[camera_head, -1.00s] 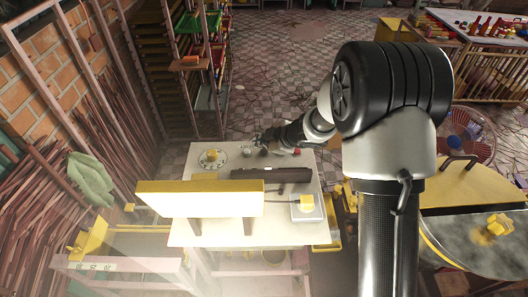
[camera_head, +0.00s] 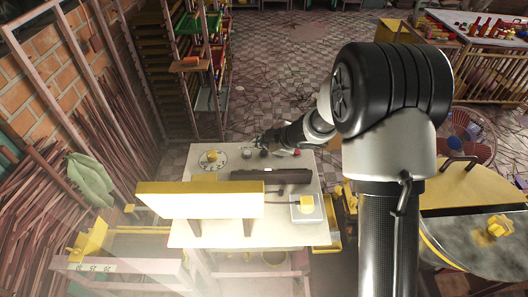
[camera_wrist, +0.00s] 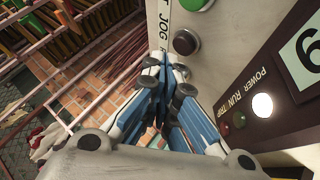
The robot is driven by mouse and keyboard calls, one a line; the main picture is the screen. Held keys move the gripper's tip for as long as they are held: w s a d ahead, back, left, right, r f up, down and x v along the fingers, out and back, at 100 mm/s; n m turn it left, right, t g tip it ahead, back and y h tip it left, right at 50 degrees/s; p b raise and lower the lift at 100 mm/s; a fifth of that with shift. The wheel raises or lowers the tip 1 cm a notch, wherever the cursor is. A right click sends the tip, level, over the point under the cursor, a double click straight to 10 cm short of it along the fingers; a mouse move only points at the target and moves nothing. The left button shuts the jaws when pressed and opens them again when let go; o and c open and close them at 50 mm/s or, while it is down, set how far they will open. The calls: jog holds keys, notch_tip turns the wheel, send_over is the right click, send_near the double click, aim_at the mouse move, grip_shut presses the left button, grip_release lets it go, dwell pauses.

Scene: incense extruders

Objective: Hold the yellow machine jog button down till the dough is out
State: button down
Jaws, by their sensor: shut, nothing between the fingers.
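The machine's cream control top (camera_head: 205,228) carries a row of buttons in the head view. The wrist view shows a dark round button (camera_wrist: 186,41) and a green button (camera_wrist: 196,4) beside the lettering JOG. I cannot tell which button that label belongs to, and no yellow button cap shows clearly there. My gripper (camera_head: 259,142) is at the far edge of the top, close to the buttons. In the wrist view my gripper (camera_wrist: 168,68) is shut and empty, its blue fingers together just below the dark button. Contact with a button cannot be made out. I cannot pick out dough.
A yellow-topped board (camera_head: 200,187) stands nearer. A dial (camera_head: 212,160) is at left, a round yellow-lidded machine (camera_head: 470,190) at right.

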aim_at(262, 154)
jog(key=shift+f, duration=0.1)
jog(key=shift+f, duration=0.35)
jog(key=shift+f+b, duration=0.45)
jog(key=shift+f, duration=0.05)
dwell(3.5)
jog(key=shift+r, duration=0.1)
jog(key=shift+r+p, duration=0.85)
jog(key=shift+p, duration=0.2)
jog(key=shift+r, duration=0.1)
notch_tip(262, 154, up, 5)
jog(key=p, duration=0.5)
